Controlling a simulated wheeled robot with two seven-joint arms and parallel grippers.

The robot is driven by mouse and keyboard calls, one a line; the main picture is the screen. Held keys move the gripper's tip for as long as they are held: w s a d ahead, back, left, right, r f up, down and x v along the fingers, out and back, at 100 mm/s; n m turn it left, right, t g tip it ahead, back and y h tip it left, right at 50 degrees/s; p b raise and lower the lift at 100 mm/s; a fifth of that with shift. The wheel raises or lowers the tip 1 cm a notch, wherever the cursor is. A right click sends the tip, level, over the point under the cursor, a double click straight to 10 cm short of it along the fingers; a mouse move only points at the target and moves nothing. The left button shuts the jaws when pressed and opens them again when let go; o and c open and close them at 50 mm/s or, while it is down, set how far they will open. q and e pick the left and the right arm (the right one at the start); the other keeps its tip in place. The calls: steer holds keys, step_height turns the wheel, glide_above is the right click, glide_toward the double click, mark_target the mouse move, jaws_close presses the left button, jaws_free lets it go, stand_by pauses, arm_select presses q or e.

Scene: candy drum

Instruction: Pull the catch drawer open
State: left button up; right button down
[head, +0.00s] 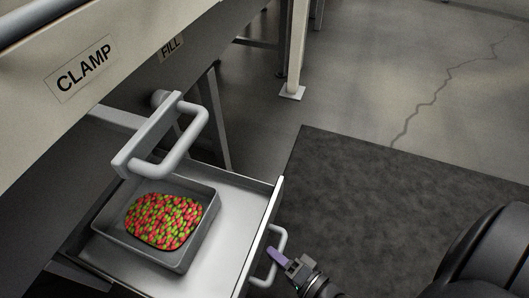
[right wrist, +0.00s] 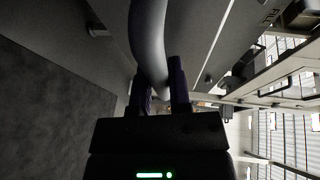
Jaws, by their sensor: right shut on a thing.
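The catch drawer (head: 239,202) is pulled out from under the machine, and its pale inside shows. In it sits a grey pan (head: 206,225) holding a heap of red and green candies (head: 165,218). The drawer's curved handle (head: 283,240) is on its front face at the right. My right gripper (head: 280,255) is at this handle, shut on it. In the right wrist view the handle (right wrist: 149,35) runs down between the two purple fingers (right wrist: 161,88). My left gripper is not in view.
A grey handle (head: 190,145) on a block juts out above the drawer, below the CLAMP label (head: 84,69). A FILL label (head: 171,47) is farther along. A dark mat (head: 390,190) covers the floor at the right. A white post (head: 296,55) stands behind.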

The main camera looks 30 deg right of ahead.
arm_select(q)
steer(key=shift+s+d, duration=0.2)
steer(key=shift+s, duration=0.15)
arm_select(e)
steer(key=shift+s+d, duration=0.5)
steer(key=shift+s, duration=0.3)
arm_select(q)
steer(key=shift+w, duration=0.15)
arm_select(e)
steer(key=c, duration=0.6)
jaws_free()
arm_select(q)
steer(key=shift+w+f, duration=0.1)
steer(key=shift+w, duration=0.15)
arm_select(e)
steer(key=shift+w, duration=0.1)
